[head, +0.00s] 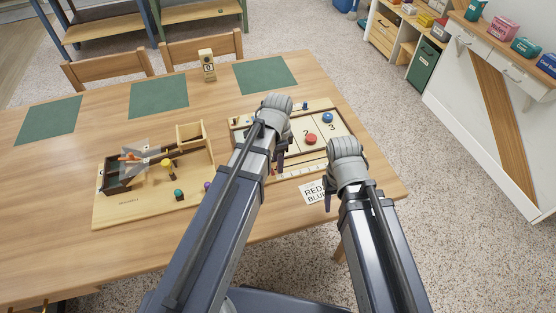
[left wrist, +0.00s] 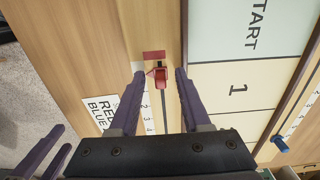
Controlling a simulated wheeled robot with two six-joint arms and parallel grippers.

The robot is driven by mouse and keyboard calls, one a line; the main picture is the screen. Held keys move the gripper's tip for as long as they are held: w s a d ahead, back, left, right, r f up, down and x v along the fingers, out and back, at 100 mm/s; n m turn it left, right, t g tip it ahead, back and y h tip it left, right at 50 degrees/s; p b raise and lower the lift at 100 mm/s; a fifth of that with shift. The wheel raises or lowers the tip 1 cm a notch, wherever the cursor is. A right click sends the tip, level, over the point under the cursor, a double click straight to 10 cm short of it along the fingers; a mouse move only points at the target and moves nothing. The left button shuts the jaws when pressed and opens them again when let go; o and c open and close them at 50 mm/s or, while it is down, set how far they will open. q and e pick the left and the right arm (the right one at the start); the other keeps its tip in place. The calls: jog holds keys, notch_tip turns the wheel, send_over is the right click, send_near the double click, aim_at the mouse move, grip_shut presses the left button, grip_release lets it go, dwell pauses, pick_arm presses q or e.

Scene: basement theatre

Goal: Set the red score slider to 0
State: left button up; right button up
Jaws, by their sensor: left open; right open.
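The red score slider (left wrist: 160,76) is a small red knob on a dark slot along the near edge of the shuffleboard. A flat red piece (left wrist: 153,56) lies just beyond it. In the left wrist view my left gripper (left wrist: 160,73) is open, with one purple finger on each side of the slider and visible gaps. The white score strip (left wrist: 140,112) beside the slot is partly covered by a finger; its 0 is not legible. In the head view my left gripper (head: 279,158) is over the board's left part. My right gripper (head: 328,200) is open and empty beyond the board's near edge.
The board (head: 345,125) carries a red puck (head: 310,139) and a blue puck (head: 328,117). A blue slider (left wrist: 280,143) is on its far edge. A RED/BLUE card (head: 314,191) lies in front. A wooden tray with a toy plane (head: 140,155) stands left.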

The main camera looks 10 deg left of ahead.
pick_arm(q)
jog(key=shift+r, duration=0.15)
pick_arm(e)
jog(key=shift+r, duration=0.15)
pick_arm(q)
notch_tip(320, 180, up, 8)
jog(key=p, duration=0.8)
jog(key=shift+f, duration=0.2)
pick_arm(e)
notch_tip(320, 180, up, 8)
jog(key=shift+f, duration=0.25)
pick_arm(q)
jog(key=shift+f, duration=0.1)
jog(key=shift+d, duration=0.1)
jog(key=s+d+n+y, duration=0.1)
jog(key=s+d+n, duration=0.6)
jog(key=s, duration=0.4)
jog(key=shift+s+n, duration=0.15)
jog(key=shift+n, duration=0.45)
jog(key=shift+d, duration=0.1)
